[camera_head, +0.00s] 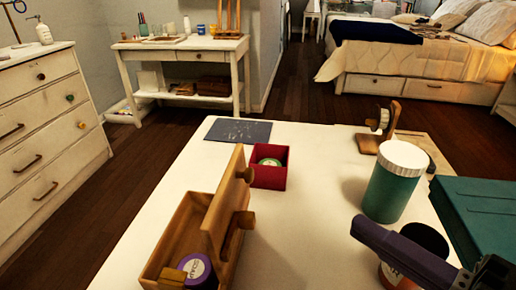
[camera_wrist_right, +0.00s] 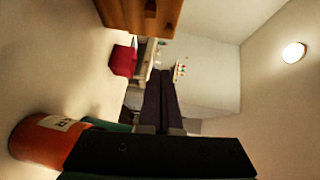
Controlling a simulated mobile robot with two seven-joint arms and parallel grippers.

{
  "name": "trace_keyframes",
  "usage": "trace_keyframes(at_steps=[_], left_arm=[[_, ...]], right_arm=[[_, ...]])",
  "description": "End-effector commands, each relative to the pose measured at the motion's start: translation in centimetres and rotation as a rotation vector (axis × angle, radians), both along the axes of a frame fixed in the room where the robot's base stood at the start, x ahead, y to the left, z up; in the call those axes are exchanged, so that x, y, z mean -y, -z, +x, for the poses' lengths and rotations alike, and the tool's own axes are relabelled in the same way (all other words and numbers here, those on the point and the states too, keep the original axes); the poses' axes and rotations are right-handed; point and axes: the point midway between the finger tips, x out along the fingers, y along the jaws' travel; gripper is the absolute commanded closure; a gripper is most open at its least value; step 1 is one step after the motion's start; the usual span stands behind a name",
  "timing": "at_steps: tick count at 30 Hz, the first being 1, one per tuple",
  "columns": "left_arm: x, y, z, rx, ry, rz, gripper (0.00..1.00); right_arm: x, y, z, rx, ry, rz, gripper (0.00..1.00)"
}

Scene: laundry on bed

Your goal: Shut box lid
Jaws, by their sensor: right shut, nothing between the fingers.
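A wooden box (camera_head: 176,237) stands at the front left of the white table, and its hinged lid (camera_head: 224,205) is up, standing roughly upright along the box's right side. A purple can with a white label (camera_head: 196,269) sits in the box's near part. In the right wrist view, wood that seems to be the box (camera_wrist_right: 138,14) shows at the top edge. My right gripper (camera_head: 362,229) is at the right side of the table, shut and empty, well apart from the lid. Its dark fingers lie together in the right wrist view (camera_wrist_right: 160,78). My left gripper is not in view.
A red open box (camera_head: 270,171) holds a small round can. A green jar with a white lid (camera_head: 393,181), an orange-brown jar (camera_head: 393,277) and a teal case (camera_head: 482,217) crowd the right side near my gripper. The table between the lid and the jars is clear.

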Motion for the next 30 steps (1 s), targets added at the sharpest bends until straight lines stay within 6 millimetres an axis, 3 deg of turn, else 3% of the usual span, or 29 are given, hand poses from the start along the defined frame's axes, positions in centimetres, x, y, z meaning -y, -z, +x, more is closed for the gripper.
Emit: trace_keyframes(at_steps=[3, 8, 21, 30], left_arm=[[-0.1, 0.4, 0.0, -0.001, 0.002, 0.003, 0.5], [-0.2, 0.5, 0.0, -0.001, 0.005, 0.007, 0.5], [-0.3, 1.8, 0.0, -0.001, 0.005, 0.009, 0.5], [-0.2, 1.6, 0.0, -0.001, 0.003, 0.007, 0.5]], right_arm=[[0.5, -0.1, 0.1, 0.006, -0.002, 0.064, 1.0], [-0.3, -0.3, 1.3, 0.01, -0.001, 0.077, 1.0], [-5.5, 0.0, 8.6, 0.01, -0.003, 0.077, 1.0], [-8.7, 0.2, 9.0, 0.008, -0.002, 0.073, 1.0]])
